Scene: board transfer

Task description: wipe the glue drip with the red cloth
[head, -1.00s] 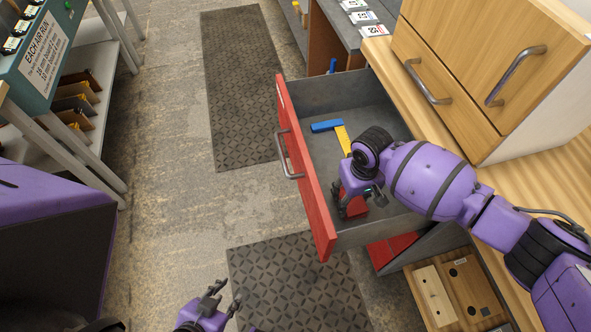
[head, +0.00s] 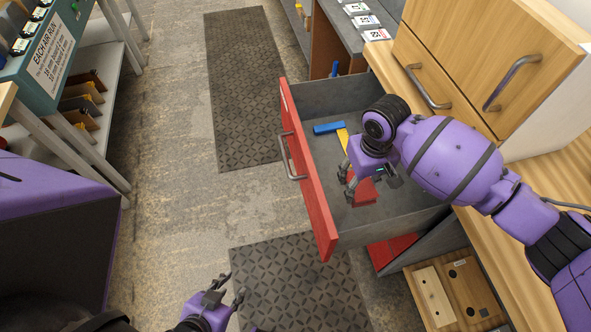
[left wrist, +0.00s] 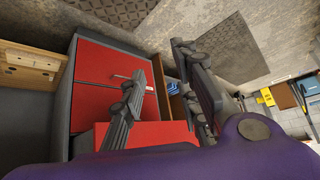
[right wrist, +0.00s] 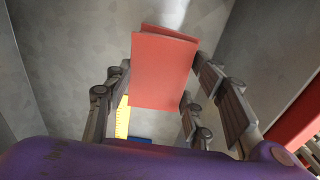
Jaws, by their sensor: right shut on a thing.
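The red cloth (head: 364,191) is at my right gripper (head: 349,184) inside the open drawer. In the right wrist view the folded red cloth (right wrist: 163,70) stands between the fingers of my right gripper (right wrist: 155,85), which is shut on it. Whether the cloth still touches the drawer floor I cannot tell. My left gripper (head: 233,289) is low in the head view, over the floor mat and away from the drawer. Its fingers are apart and empty in the left wrist view (left wrist: 162,65). I see no glue drip in any view.
The open drawer has a red front (head: 308,185) and grey walls. A blue and yellow tool (head: 328,128) lies in it. A wooden cabinet (head: 480,60) stands on the worktop at right. A wooden box (head: 455,290) sits below. The floor left of the drawer is clear.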

